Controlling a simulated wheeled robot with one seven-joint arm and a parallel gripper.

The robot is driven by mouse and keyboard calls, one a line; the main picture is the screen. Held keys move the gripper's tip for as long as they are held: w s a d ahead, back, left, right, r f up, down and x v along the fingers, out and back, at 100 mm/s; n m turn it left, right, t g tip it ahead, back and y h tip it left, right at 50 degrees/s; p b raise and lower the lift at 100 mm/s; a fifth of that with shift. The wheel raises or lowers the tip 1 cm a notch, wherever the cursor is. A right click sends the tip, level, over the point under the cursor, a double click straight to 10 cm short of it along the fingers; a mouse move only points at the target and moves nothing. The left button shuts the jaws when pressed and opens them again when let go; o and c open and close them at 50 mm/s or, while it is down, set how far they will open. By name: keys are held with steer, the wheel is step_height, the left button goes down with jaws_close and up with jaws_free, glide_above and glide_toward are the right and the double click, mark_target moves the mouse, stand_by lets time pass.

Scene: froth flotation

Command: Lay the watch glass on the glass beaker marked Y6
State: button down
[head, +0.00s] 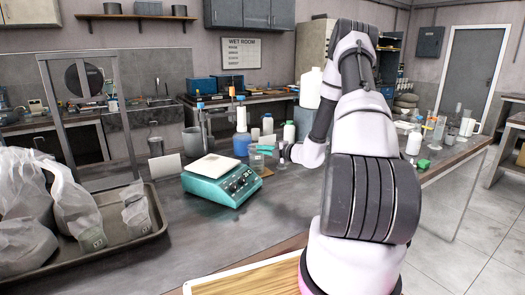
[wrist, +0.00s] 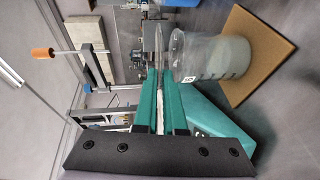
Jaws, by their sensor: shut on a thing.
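My gripper (wrist: 160,100) has two teal fingers shut on the watch glass (wrist: 159,45), a thin clear disc seen nearly edge-on in the wrist view. The wrist view is turned sideways, so the glass beaker (wrist: 222,56) lies across it with its mouth to the left. A small white label (wrist: 189,79) shows on the beaker; its mark is too small to read surely. The watch glass is right by the beaker's mouth; I cannot tell whether they touch. In the head view the teal fingers (head: 263,148) are above the beaker (head: 257,163), partly hidden.
The beaker stands on a brown square mat (wrist: 262,62). A teal hotplate (head: 220,180) with a white top is just left of it. Bottles, one with blue liquid (head: 242,143), stand behind. A tray (head: 152,212) with bags is at the left.

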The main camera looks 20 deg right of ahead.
steer(key=shift+f, duration=0.45)
steer(key=shift+f, duration=0.1)
steer(key=c, duration=1.3)
jaws_free()
steer(key=shift+s+f, duration=0.1)
steer(key=shift+o, duration=0.2)
